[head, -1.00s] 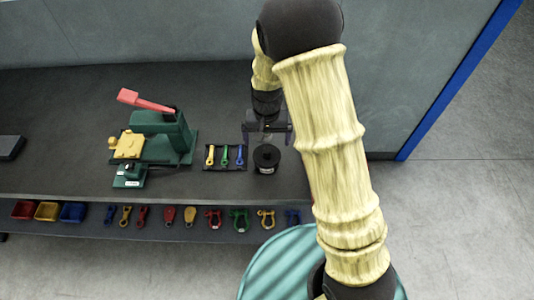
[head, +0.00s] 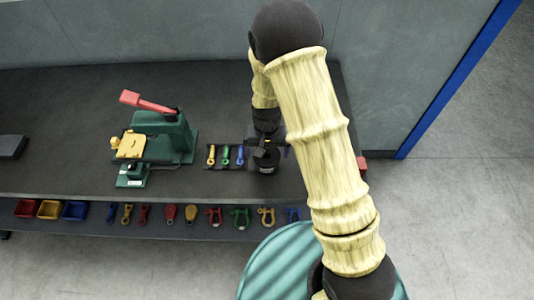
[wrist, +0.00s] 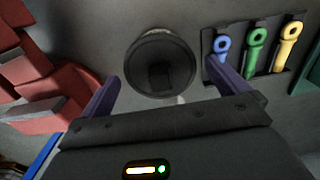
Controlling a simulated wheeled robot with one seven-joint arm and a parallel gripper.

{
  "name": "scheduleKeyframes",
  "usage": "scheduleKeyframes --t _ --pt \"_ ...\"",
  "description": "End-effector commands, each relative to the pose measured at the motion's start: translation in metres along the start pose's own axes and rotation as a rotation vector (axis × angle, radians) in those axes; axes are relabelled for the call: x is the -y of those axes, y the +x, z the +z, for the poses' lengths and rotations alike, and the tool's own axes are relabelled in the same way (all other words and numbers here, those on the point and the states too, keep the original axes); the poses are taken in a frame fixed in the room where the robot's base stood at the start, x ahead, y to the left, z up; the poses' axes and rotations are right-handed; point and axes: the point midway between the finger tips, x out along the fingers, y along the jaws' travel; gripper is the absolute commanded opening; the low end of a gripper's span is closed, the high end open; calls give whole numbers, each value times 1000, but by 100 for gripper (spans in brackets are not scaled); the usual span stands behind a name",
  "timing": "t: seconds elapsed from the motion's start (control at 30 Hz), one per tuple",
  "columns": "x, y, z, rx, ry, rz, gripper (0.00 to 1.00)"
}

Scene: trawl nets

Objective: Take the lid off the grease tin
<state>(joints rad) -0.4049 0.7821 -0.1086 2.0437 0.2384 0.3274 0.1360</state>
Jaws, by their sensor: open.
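The grease tin with its round black lid (wrist: 160,62) shows from above in the wrist view, between and a little beyond my fingertips. In the head view the dark tin (head: 266,165) stands on the bench, partly hidden by my gripper. My gripper (wrist: 160,80) is open and empty, with one purple finger on each side of the lid in the picture. In the head view my gripper (head: 265,147) is right over the tin. I cannot tell whether a finger touches the lid.
Yellow, green and blue spanners (head: 225,156) lie on a dark mat just left of the tin. A green device with a red lever (head: 160,135) stands further left on the bench (head: 60,120). A red object (wrist: 60,95) is opposite the spanners. Shackles hang below the front edge.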

Motion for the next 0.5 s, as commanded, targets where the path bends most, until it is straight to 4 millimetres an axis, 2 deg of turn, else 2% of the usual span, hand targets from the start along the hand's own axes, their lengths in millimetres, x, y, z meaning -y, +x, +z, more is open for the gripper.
scheduleKeyframes --t 0.07,0.27,0.5 --pt "0 0 0 0 0 0 100" --pt "0 0 0 0 0 0 61" --pt "0 -1 0 -1 0 0 61"
